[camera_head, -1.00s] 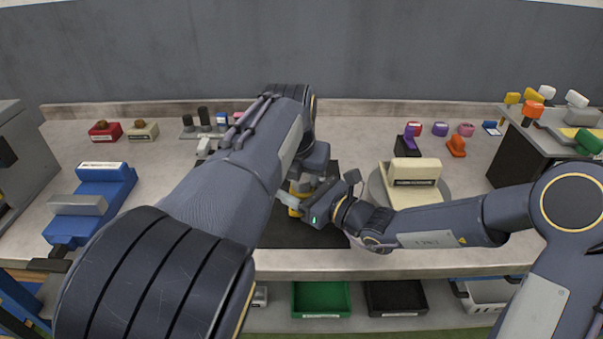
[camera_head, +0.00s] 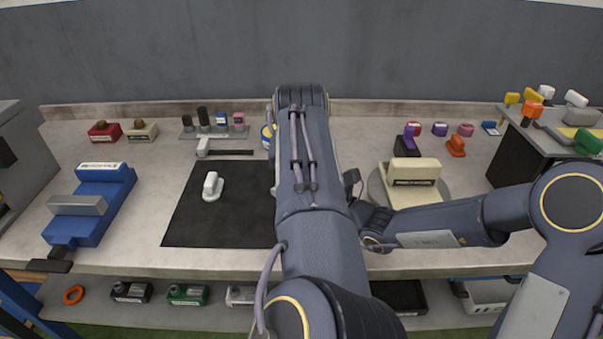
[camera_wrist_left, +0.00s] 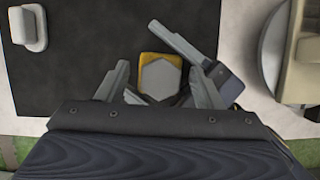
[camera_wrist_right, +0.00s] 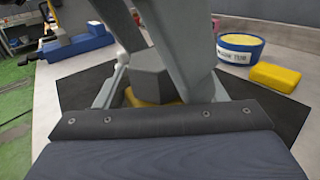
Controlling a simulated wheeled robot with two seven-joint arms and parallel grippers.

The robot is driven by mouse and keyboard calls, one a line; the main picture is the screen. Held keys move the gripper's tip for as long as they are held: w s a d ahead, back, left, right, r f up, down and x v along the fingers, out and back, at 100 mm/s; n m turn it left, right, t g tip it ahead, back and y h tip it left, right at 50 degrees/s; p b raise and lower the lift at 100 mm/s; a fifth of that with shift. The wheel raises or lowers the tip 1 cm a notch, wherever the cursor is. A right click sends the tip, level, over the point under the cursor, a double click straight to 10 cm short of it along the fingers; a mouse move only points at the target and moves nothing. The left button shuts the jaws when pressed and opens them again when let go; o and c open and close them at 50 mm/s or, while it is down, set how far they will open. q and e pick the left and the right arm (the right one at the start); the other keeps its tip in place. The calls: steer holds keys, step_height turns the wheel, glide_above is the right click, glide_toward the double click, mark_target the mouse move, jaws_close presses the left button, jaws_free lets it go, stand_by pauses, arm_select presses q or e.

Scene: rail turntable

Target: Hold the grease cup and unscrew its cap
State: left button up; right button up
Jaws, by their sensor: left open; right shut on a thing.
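The grease cup, with a yellow body (camera_wrist_right: 140,100) and a grey hexagonal cap (camera_wrist_right: 152,82), is over the black mat (camera_head: 215,222). My right gripper (camera_wrist_right: 148,98) is shut on the cup. In the left wrist view the hexagonal cap (camera_wrist_left: 160,80) faces up with yellow around it. My left gripper (camera_wrist_left: 158,88) is open above the cup, with a finger on each side of the cap and visible gaps. The right gripper's grey parts come in from the right there. In the head view my left arm hides the cup and both sets of fingertips.
A white knobbed piece (camera_head: 211,188) stands on the mat. A labelled tub (camera_wrist_right: 240,48) and a yellow block (camera_wrist_right: 278,77) are close behind. A blue vise (camera_head: 92,205) is at left, a cream block (camera_head: 412,172) on a round turntable at right.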

arm_select(q)
steer(key=shift+o, duration=0.5)
steer(key=shift+d, duration=0.1)
steer(key=shift+r, duration=0.1)
steer(key=shift+r, duration=1.95)
steer(key=m+h, duration=0.1)
steer(key=m, duration=0.1)
steer(key=m+h, duration=0.1)
steer(key=m, duration=0.2)
steer(key=shift+a+m+g, duration=0.2)
steer(key=shift+m+g, duration=0.1)
steer(key=m+h, duration=0.1)
steer(key=m, duration=0.2)
steer(key=m+g+h, duration=0.1)
steer(key=m, duration=0.1)
steer(key=shift+w+a+m+g, duration=0.1)
steer(key=shift+m+g, duration=0.2)
steer(key=shift+m, duration=0.4)
